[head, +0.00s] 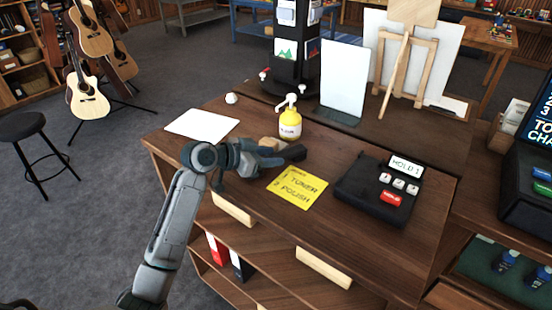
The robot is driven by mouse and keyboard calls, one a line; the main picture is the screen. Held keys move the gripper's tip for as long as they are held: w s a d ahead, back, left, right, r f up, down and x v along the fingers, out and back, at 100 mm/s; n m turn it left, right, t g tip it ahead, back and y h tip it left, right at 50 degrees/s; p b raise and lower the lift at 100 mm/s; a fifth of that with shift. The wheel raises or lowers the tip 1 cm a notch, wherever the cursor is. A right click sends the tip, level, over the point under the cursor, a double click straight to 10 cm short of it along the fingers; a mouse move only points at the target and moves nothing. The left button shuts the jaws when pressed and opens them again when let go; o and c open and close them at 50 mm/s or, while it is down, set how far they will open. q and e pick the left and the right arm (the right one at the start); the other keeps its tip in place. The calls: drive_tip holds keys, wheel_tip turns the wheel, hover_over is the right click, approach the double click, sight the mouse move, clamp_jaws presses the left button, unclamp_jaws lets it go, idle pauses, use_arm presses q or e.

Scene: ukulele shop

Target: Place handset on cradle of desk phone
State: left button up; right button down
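The black desk phone (372,201) sits on the right part of the wooden desk, with a small "HOLD:1" display, several pale keys and a red key. Its dark left part, where the cradle would be, looks bare. A dark piece that looks like the handset (295,153) lies at the desk's middle, left of the phone. My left gripper (272,159) reaches over the desk from the left, right at this piece. The gripper hides part of it, and I cannot tell whether the fingers are closed on it. My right gripper is out of view.
A yellow note (297,187) lies between gripper and phone. A yellow pump bottle (290,122) and a tan block (268,144) stand behind the gripper. White paper (201,125) lies at the left. A card rack (292,50), white panel (343,82) and easel (403,65) stand at the back.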

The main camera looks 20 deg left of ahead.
use_arm(q)
drive_tip(key=shift+c, duration=0.5)
drive_tip(key=c, duration=0.7)
drive_tip(key=shift+r, duration=0.15)
